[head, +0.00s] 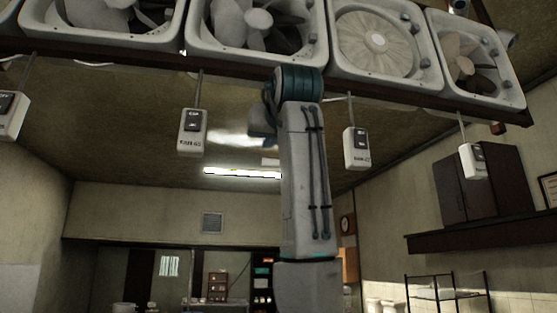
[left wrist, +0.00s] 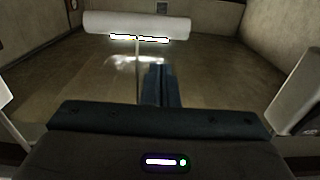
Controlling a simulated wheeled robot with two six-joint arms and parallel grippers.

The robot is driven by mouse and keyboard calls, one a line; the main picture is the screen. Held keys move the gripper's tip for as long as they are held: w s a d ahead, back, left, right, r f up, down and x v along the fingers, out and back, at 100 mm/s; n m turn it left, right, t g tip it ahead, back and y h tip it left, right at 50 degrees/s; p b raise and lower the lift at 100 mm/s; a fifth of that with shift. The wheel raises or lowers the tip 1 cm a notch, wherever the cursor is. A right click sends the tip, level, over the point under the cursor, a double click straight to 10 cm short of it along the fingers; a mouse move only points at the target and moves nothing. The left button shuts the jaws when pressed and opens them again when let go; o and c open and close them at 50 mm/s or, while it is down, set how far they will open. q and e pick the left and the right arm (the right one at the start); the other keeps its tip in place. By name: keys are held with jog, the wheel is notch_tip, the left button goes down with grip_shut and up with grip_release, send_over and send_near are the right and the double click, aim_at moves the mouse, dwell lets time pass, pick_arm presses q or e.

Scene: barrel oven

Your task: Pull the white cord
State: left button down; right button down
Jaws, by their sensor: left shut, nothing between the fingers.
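In the left wrist view a thin pale cord (left wrist: 137,72) runs down from a white rounded bar (left wrist: 135,24) at the top. The cord passes just left of the fingers of my left gripper (left wrist: 160,85). The fingers are shut and empty; I cannot tell whether they touch the cord. In the head view my left arm rises through the middle to the fans, and its gripper is mostly hidden behind the arm. My right gripper is not in view.
A row of box fans (head: 377,42) hangs overhead, close to my raised arm. Switch boxes hang below them, one left of the arm (head: 192,132) and one right of it (head: 356,148). A lit tube lamp (head: 243,173) is on the ceiling. A dark cabinet (head: 482,185) is at right.

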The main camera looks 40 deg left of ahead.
pick_arm(q)
jog(key=shift+d, duration=0.1)
jog(key=b+v, duration=0.2)
jog(key=v, duration=0.7)
dwell(0.4)
dwell(0.4)
